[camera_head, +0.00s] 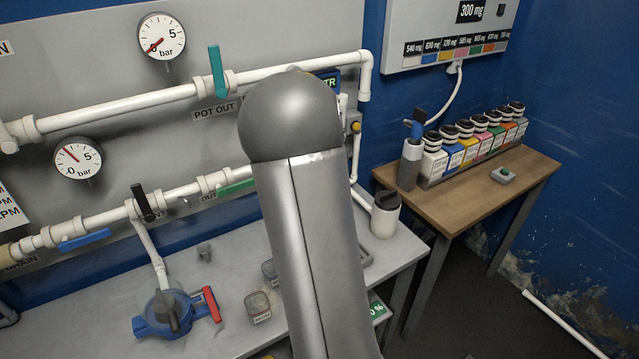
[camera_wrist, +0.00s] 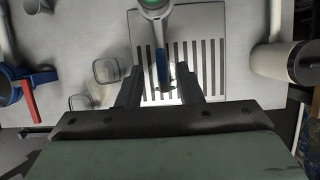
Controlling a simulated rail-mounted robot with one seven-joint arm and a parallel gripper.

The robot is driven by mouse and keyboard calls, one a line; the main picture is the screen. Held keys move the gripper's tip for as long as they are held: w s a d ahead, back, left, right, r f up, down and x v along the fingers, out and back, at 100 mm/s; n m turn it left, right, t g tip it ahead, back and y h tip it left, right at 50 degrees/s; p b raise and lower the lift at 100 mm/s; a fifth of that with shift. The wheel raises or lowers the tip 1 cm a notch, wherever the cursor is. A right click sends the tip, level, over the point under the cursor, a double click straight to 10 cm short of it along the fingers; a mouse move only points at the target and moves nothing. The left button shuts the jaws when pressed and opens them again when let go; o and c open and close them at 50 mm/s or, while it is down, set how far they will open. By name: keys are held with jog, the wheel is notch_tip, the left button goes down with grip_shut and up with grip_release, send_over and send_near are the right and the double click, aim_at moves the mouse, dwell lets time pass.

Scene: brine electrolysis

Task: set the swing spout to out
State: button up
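In the wrist view a white pipe end with a green ring (camera_wrist: 155,8) comes in at the top, with a narrow blue piece (camera_wrist: 162,68) extending from it toward my gripper. This looks like the swing spout, but I cannot tell which position it is set to. My gripper (camera_wrist: 162,95) is open, with one dark finger on each side of the blue piece and gaps visible on both sides. In the head view my arm hides the gripper and the spout area.
A slatted drain plate (camera_wrist: 207,55) lies below the gripper. Glass jars (camera_wrist: 108,70) stand left of it, and a white canister (camera_wrist: 272,61) stands right. In the head view, white pipes (camera_head: 115,102) run along the grey panel; a blue pump (camera_head: 168,313) sits at the bench's left.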

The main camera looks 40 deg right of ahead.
jog(key=v, duration=1.5)
jog(key=shift+p, duration=0.3)
jog(key=shift+s+a, duration=0.1)
jog(key=s+a+f+n+g+y+b, duration=0.1)
jog(key=s+a+f+n, duration=0.1)
jog(key=a+n, duration=0.6)
jog(key=s+a+f+n+y+b, duration=0.1)
jog(key=s+a+f+n, duration=0.1)
jog(key=a+n, duration=0.7)
jog(key=s+a+f+n+g, duration=0.1)
jog(key=s+a+n, duration=0.4)
jog(key=n, duration=0.5)
jog(key=s+a+f+n+g+h+b, duration=0.1)
jog(key=s+a+f+n, duration=0.2)
jog(key=s+a+n, duration=0.3)
jog(key=s+n, duration=0.1)
jog(key=n, duration=0.4)
jog(key=shift+f, duration=0.4)
jog(key=shift+d, duration=0.1)
